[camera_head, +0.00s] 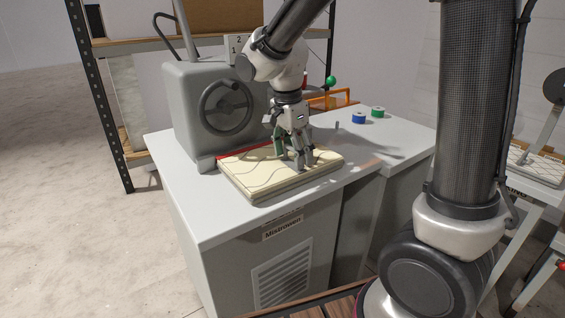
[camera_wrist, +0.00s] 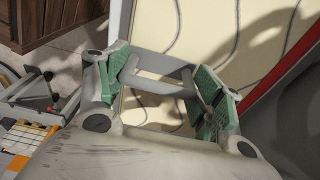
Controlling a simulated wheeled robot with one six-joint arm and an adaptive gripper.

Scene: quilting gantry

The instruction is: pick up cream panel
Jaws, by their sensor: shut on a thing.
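The cream panel (camera_head: 262,177) lies flat on the grey-white cabinet top, with wavy lines across its face and a red strip along its back edge. It also shows in the wrist view (camera_wrist: 205,30), at the top. My gripper (camera_head: 298,160) points down over the panel's right half, its fingers at the panel. In the wrist view my gripper (camera_wrist: 162,80) has green finger pads on either side of a pale bar-like piece over the panel. The exact contact is partly hidden by the fingers.
A grey machine with a handwheel (camera_head: 226,107) stands just behind and left of the panel. Blue (camera_head: 359,118) and green (camera_head: 378,112) spools sit at the back right of the cabinet top (camera_head: 395,140). An orange frame (camera_head: 330,98) stands behind. The top's right side is mostly clear.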

